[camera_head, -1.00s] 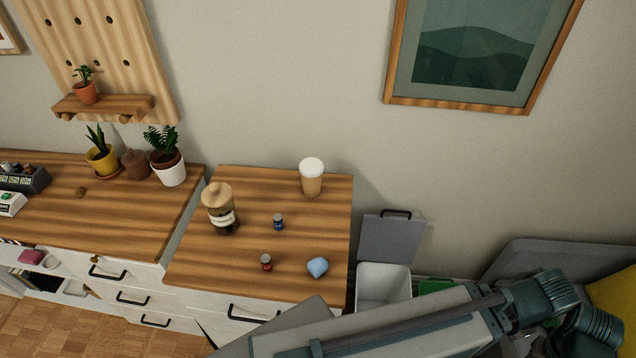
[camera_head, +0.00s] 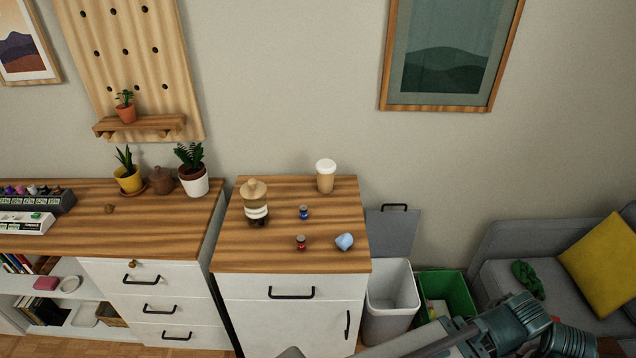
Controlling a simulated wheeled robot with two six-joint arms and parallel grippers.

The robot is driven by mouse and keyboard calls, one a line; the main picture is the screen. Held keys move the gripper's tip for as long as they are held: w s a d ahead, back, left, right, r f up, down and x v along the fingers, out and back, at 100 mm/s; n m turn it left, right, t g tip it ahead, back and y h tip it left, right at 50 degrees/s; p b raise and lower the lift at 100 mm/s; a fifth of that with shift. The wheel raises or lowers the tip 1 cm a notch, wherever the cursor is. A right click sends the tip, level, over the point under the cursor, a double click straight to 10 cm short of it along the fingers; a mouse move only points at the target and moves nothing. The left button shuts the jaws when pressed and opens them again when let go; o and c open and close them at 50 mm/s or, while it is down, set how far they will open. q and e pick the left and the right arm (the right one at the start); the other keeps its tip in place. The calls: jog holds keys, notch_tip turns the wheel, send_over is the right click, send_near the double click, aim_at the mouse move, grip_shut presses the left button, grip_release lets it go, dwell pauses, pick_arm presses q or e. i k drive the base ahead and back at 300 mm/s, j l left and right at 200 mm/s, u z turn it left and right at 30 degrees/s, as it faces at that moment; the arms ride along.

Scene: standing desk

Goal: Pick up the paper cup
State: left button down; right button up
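The paper cup (camera_head: 325,178) is tan with a white lid. It stands upright near the back right of the small wooden-topped cabinet (camera_head: 262,262). A gray-green arm of mine comes in at the lower right, in front of the sofa and bins, well away from the cup. I cannot make out gripper fingertips on it. No gripper touches the cup.
On the same top stand a jar with a wooden lid (camera_head: 256,212), a small blue bottle (camera_head: 304,212), a small red bottle (camera_head: 301,243) and a light blue object (camera_head: 344,242). A white bin (camera_head: 390,300) and green bin (camera_head: 447,290) stand right of the cabinet.

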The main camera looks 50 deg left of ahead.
aim_at(325, 168)
jog(key=u, duration=1.2)
jog(key=i+j+u, duration=0.1)
jog(key=i+u, duration=0.2)
jog(key=u, duration=0.2)
jog(key=i, duration=0.2)
jog(key=k+u, duration=0.2)
jog(key=k, duration=0.2)
